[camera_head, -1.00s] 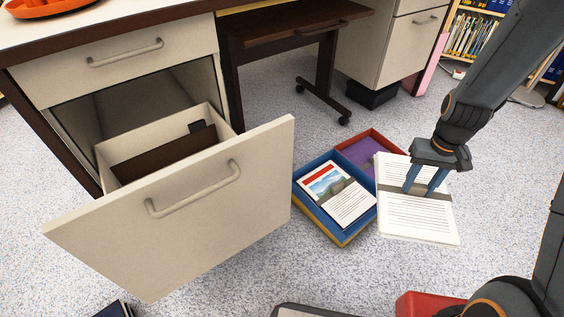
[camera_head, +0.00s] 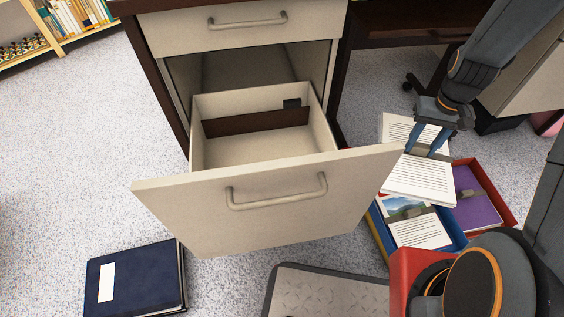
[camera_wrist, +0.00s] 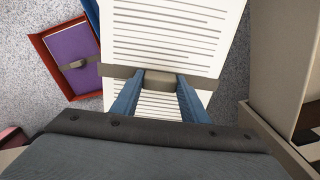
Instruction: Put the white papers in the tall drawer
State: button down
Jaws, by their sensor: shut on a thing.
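The white papers (camera_head: 402,178) are a banded stack with printed lines, held up above the blue tray. They fill the middle of the wrist view (camera_wrist: 165,35). My gripper (camera_head: 428,146) is shut on the block of the grey band around them; its blue fingers (camera_wrist: 160,95) show on both sides of this block. The tall drawer (camera_head: 265,195) is pulled out of the desk, open at the top, with a brown divider (camera_head: 258,121) inside and bare floor in front of the divider. The papers are to the right of the drawer. Part of the drawer's inside is hidden behind its front.
A blue tray (camera_head: 459,239) with a picture sheet (camera_head: 415,225) and a red tray (camera_head: 507,208) with a purple booklet (camera_head: 474,195) lie right of the drawer. A dark blue binder (camera_head: 135,278) lies on the floor.

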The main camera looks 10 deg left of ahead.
jog(key=shift+w+d+r+p, duration=0.1)
jog(key=shift+d+r+p, duration=0.2)
jog(key=shift+r, duration=0.35)
jog(key=shift+a+r+p, duration=0.15)
jog(key=shift+r+p, duration=0.2)
jog(key=shift+p, duration=0.05)
jog(key=s+a+r+m+p, duration=0.2)
jog(key=a+r+m+p, duration=0.4)
jog(key=a, duration=0.5)
jog(key=s+a+r+m+p, duration=0.1)
jog(key=s+a+r+p, duration=0.15)
jog(key=a+p, duration=0.65)
jog(key=s+a+r+m+p, duration=0.2)
jog(key=a+r+m+p, duration=0.3)
jog(key=a, duration=0.8)
jog(key=s+a+f+n+b, duration=0.35)
jog(key=a+f, duration=0.35)
jog(key=a, duration=0.3)
jog(key=shift+d+f+b, duration=0.15)
jog(key=shift+f+b, duration=1.55)
jog(key=shift+f, duration=7.1)
